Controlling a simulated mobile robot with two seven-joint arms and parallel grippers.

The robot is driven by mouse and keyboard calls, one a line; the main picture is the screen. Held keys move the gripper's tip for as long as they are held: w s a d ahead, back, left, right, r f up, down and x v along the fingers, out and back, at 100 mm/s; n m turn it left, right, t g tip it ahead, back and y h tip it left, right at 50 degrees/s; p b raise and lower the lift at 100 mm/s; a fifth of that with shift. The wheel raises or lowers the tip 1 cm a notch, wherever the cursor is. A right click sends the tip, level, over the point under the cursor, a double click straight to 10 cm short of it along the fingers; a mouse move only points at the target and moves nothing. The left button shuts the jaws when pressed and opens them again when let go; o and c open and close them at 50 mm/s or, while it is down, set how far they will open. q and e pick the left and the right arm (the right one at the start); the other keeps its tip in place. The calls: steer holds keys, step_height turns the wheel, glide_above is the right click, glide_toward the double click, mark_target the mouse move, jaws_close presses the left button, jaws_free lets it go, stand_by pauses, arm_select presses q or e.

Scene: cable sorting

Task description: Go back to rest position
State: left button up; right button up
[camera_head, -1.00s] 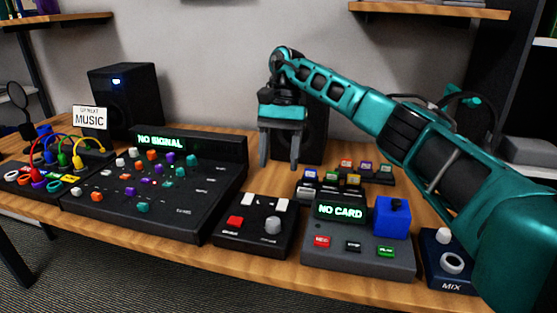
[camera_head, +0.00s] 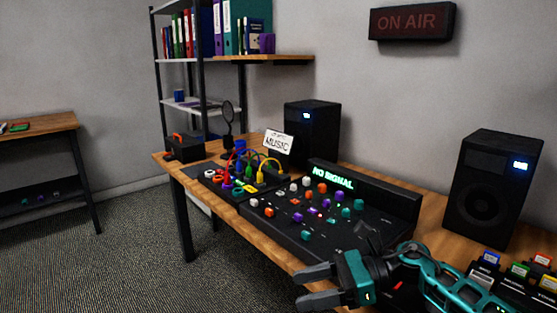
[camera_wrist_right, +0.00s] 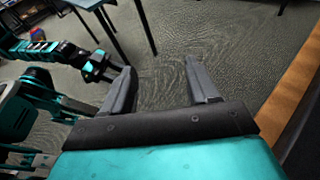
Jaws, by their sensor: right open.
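My right gripper (camera_head: 308,286) is at the bottom of the head view, in front of the mixer's front edge. Its two grey fingers are apart with nothing between them. The right wrist view also shows them apart (camera_wrist_right: 160,68), with the carpet beyond. My left arm shows at the left of the right wrist view, with its gripper (camera_wrist_right: 104,67) over the floor. That gripper is too small to tell open from shut. It is not in the head view.
The wooden desk (camera_head: 290,262) bears a black mixer (camera_head: 352,245) reading "NO SIGNAL", a patch panel with coloured cables (camera_head: 240,172), a "MUSIC" sign (camera_head: 279,142) and two speakers (camera_head: 312,130) (camera_head: 490,190). Coloured cards (camera_head: 518,270) stand at right. The carpet (camera_head: 130,250) in front is clear.

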steer(key=s+a+m+t+y, duration=0.2)
steer(key=a+m+t+y, duration=0.2)
steer(key=m, duration=0.4)
steer(key=s+d+f+n+t+h, duration=0.4)
steer(key=s+d+f+n+h, duration=0.3)
steer(key=n, duration=0.8)
steer(key=s+d+f+n+t+h, duration=0.4)
steer(key=s+d+f+n+h, duration=0.4)
steer(key=n, duration=0.7)
arm_select(q)
steer(key=s+a+r+y+p, duration=0.1)
steer(key=a+r+p, duration=0.2)
steer(key=r+p, duration=0.5)
steer(key=p, duration=0.4)
steer(key=shift+s, duration=0.3)
arm_select(e)
steer(key=r, duration=0.1)
steer(key=s+r+h, duration=0.1)
steer(key=r, duration=0.1)
steer(key=s+r+m+h, duration=0.1)
steer(key=r, duration=0.1)
steer(key=shift+d+r+g, duration=0.15)
steer(key=shift+d+g, duration=0.15)
steer(key=shift+d, duration=0.05)
